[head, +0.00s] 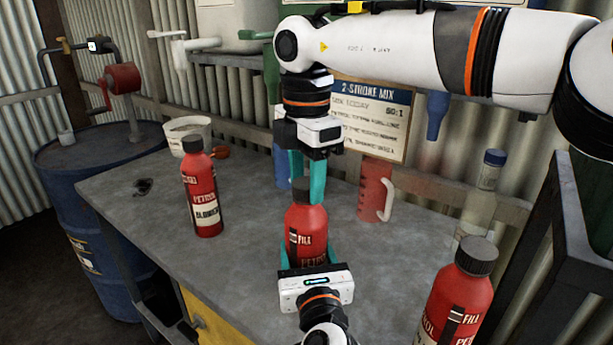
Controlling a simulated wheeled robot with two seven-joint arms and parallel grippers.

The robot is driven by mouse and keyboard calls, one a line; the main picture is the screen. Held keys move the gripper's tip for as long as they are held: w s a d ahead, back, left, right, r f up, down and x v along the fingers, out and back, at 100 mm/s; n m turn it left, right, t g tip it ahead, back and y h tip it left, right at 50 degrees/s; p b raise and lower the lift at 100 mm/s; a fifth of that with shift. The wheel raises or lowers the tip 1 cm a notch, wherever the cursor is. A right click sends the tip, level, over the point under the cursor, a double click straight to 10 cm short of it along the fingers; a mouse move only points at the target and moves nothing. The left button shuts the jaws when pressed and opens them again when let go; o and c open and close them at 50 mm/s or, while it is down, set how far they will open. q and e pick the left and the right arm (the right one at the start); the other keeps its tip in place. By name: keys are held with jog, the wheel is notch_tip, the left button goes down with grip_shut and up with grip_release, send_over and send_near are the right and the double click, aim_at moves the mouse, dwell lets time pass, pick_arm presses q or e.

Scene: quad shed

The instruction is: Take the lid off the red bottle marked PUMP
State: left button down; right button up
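A red bottle (306,222) with a dark lid (299,192) stands upright on the grey workbench in the middle. The lid is on the bottle. Two similar red bottles stand left (207,228) and front right (468,290), both capped.
The grey bench (245,235) has free room between the left and middle bottles. A red jug (374,190) and a clear bottle (482,200) stand behind to the right. A white tub (188,128) sits at the back left. A dark metal frame (548,190) bounds the right.

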jog(key=shift+o, duration=1.1)
jog(key=shift+r, duration=2.3)
pick_arm(q)
jog(key=shift+c, duration=1.3)
grip_release()
